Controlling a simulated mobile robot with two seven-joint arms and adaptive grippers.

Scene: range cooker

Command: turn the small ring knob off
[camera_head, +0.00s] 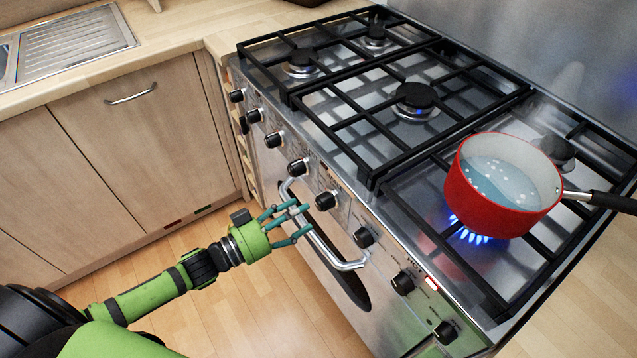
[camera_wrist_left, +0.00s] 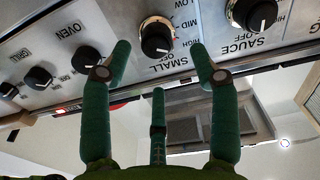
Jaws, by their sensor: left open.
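The small ring knob (camera_wrist_left: 157,38) is a black knob in a metallic collar with the word SMALL beside it, in the left wrist view. A pale mark shows on its face; its exact setting is hard to read. My left gripper (camera_wrist_left: 160,52) is open, with two green fingers spread on either side of the knob and a third finger below. The knob lies ahead between the fingertips, with no clear contact. In the head view my left gripper (camera_head: 303,218) is in front of the cooker's knob row, by the door handle. My right gripper is out of view.
A red pot (camera_head: 490,212) of liquid stands over a blue flame (camera_head: 467,231), its dark handle pointing right. Other knobs, including the sauce knob (camera_wrist_left: 254,14), sit along the panel. The curved oven handle (camera_head: 326,249) is close to my left fingers. Floor is clear before the cabinets.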

